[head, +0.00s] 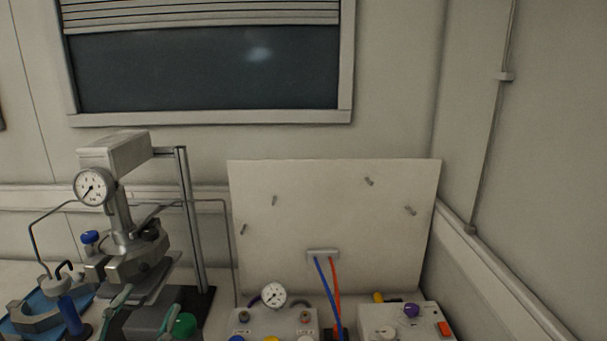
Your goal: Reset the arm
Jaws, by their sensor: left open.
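My left gripper (146,306) is at the bottom left of the head view, where two teal-grey fingers stand apart with nothing seen between them. It is open, just below and in front of the metal reactor head (135,264); whether it touches anything is unclear. The reactor carries a round pressure gauge (92,187) and stands by a grey post (190,220). The rest of my left arm is cut off by the lower edge. My right gripper is not in view.
A blue tray (82,297) with a metal half-ring (34,320) lies at left. A control box (243,320) with a gauge (273,295) and another box (376,322) stand at right, before a white panel (335,215). Blue (326,285) and red (335,285) hoses hang there.

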